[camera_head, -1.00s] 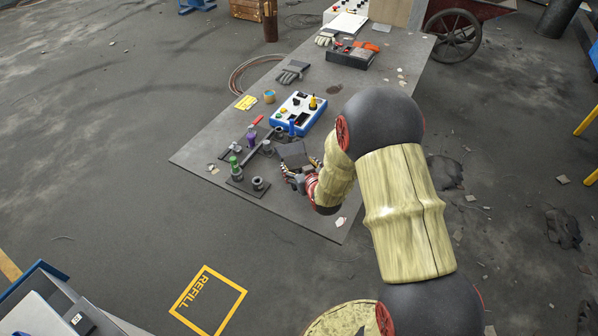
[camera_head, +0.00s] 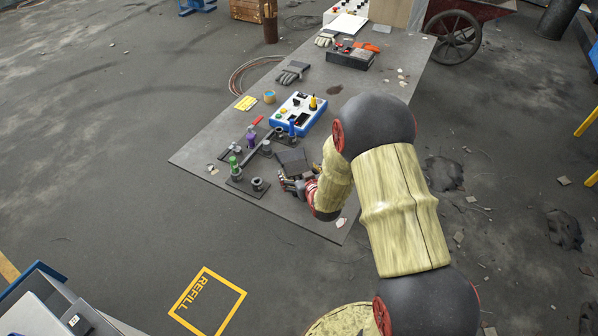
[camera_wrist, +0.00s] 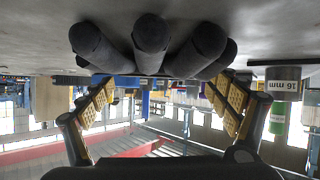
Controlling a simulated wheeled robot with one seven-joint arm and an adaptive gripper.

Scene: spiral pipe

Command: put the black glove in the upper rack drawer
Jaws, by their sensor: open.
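The black glove (camera_head: 292,160) lies on the grey table at its near end, just beyond my gripper (camera_head: 289,182); only a dark flat part of it shows in the head view, the rest being hidden by my gripper. In the wrist view, the dark rounded fingers of the glove (camera_wrist: 150,45) point toward the camera, near the table surface at the top. My gripper (camera_wrist: 163,90) is open there, its yellow-padded fingers at either side of the glove. Whether they touch it is unclear. I cannot identify the upper rack drawer in these frames.
Pipe fittings on black stands (camera_head: 247,178) stand left of my gripper. A blue-and-white control box (camera_head: 299,114) and a grey glove (camera_head: 292,72) lie farther back on the table (camera_head: 330,105). A blue-edged white cabinet (camera_head: 45,300) shows at the lower left. Floor between is clear.

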